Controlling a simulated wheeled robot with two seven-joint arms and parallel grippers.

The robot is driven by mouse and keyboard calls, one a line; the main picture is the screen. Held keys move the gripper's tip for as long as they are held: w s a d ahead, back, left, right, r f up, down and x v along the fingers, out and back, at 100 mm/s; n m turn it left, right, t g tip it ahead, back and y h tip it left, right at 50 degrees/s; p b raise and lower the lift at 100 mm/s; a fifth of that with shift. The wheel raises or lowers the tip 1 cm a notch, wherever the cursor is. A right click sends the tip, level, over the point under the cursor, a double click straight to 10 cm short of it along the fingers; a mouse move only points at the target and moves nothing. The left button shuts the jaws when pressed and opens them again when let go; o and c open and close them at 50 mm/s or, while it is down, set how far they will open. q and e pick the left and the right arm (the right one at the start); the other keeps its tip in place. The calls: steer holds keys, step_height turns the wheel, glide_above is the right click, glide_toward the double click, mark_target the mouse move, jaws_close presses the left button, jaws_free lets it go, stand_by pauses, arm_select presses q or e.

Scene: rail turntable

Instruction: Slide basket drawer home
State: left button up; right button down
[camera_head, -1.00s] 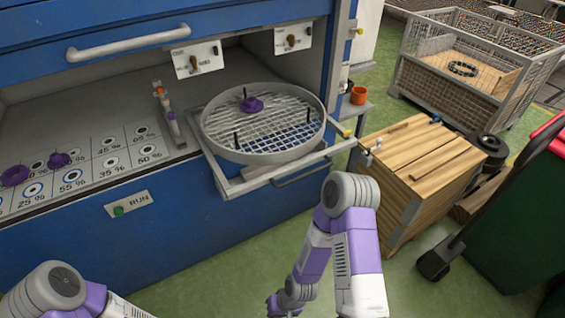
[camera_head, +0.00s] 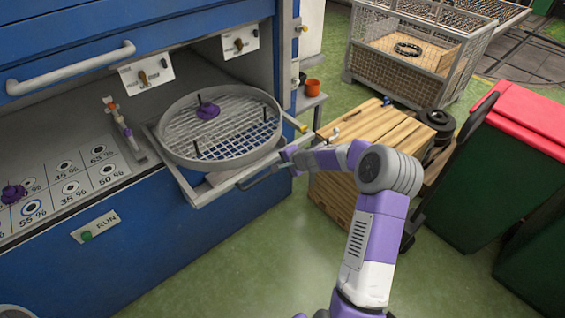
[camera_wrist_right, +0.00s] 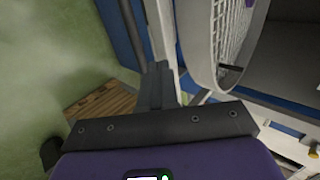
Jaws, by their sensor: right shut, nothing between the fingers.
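The basket drawer (camera_head: 203,196) stands pulled out from the blue cabinet as a pale tray frame. A round wire-mesh basket (camera_head: 245,152) with upright pins sits on it, holding a purple knob-like piece (camera_head: 208,111). A bar handle (camera_head: 256,182) runs along the drawer's front. My right gripper (camera_head: 284,155) is at the right end of the drawer front. In the right wrist view its shut, empty fingers (camera_wrist_right: 157,85) lie beside the pale drawer rail, with the basket (camera_wrist_right: 222,45) to the right. I cannot tell whether they touch. My left gripper is out of view.
A wooden crate (camera_head: 365,140) stands close to the right of the drawer, under my right forearm. A wire-mesh bin (camera_head: 385,78) and red-lidded green bins (camera_head: 510,170) are farther right. The green floor in front of the cabinet is clear.

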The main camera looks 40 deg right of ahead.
mark_target(269, 163)
steer(key=x, duration=0.6)
steer(key=shift+w+f, duration=0.15)
steer(key=shift+w, duration=0.1)
